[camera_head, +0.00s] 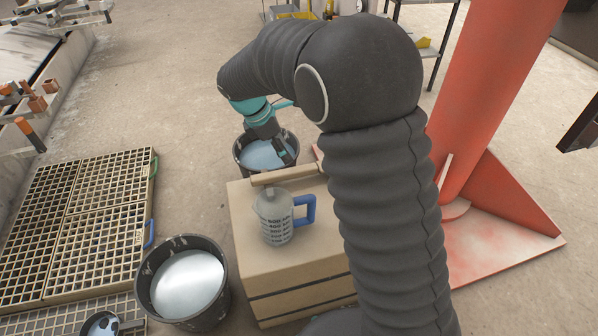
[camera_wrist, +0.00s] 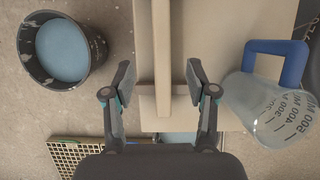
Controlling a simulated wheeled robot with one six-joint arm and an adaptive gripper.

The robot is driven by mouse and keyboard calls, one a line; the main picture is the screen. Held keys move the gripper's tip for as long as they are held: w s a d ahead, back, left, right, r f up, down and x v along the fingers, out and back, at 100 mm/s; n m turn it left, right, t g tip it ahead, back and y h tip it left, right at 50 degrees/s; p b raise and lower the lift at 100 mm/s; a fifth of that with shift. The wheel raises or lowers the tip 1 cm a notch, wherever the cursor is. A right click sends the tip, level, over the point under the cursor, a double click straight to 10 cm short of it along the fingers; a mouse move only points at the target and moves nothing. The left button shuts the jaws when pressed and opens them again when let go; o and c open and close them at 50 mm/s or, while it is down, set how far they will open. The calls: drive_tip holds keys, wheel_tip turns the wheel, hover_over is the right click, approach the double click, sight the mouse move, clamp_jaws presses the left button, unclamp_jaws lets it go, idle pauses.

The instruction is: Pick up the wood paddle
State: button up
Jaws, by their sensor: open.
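The wood paddle (camera_head: 284,174) lies on top of a tan box, behind the measuring jug in the head view. In the wrist view its long, pale wood shaft (camera_wrist: 161,42) runs down the picture between my fingers. My gripper (camera_wrist: 158,68) is open and points down over the paddle, with one finger on each side and a visible gap to both. In the head view my gripper (camera_head: 286,153) is just behind and above the paddle, partly seen. Whether the fingertips are level with the paddle is hard to tell.
The jug (camera_head: 275,220) with a blue handle stands close beside the paddle on the box (camera_head: 300,262). One bucket (camera_head: 240,160) stands behind the box, another (camera_head: 150,290) at its left. Grates (camera_head: 90,215) lie on the left floor. A red column (camera_head: 490,90) stands right.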

sight(297, 169)
drive_tip(key=shift+x, duration=4.35)
clamp_jaws()
